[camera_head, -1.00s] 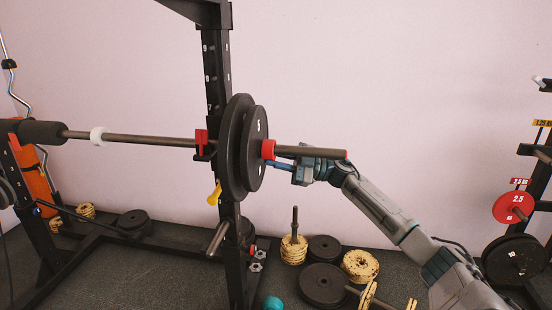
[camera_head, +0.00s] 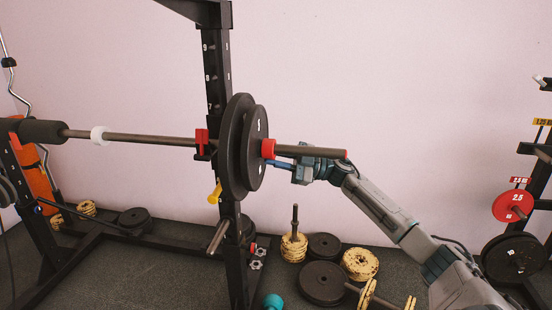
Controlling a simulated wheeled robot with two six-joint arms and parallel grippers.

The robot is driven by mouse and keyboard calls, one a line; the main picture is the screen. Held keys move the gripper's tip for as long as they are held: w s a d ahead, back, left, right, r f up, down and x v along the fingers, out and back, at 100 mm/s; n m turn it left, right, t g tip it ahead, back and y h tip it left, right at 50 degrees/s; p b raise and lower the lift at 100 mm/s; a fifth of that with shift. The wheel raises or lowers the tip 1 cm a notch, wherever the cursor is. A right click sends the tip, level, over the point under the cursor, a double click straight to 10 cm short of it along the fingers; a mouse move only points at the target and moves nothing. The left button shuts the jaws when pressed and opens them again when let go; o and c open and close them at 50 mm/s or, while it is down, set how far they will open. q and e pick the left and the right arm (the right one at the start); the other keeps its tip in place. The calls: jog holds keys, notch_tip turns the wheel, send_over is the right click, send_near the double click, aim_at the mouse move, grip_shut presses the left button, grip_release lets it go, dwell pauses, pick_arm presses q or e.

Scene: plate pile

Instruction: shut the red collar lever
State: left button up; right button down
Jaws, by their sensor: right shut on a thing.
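The red collar (camera_head: 268,149) sits around the bar sleeve (camera_head: 325,153), against the outer face of the black plates (camera_head: 252,147). Its lever is too small to make out clearly. My right gripper (camera_head: 284,165) comes in from the right, just under the sleeve, with its fingertips close beside the collar. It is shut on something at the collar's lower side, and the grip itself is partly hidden. My left gripper is out of the picture.
The barbell rests on a black rack upright (camera_head: 216,90) with a red holder (camera_head: 201,140). A yellow handle (camera_head: 215,193) hangs below. Weight plates (camera_head: 322,283) and a teal ball (camera_head: 273,302) lie on the floor. A plate tree (camera_head: 512,258) stands at the right.

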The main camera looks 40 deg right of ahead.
jog(key=shift+s+a+r+p, duration=0.1)
jog(key=shift+a+r+p, duration=0.2)
jog(key=shift+p, duration=0.85)
dwell(1.0)
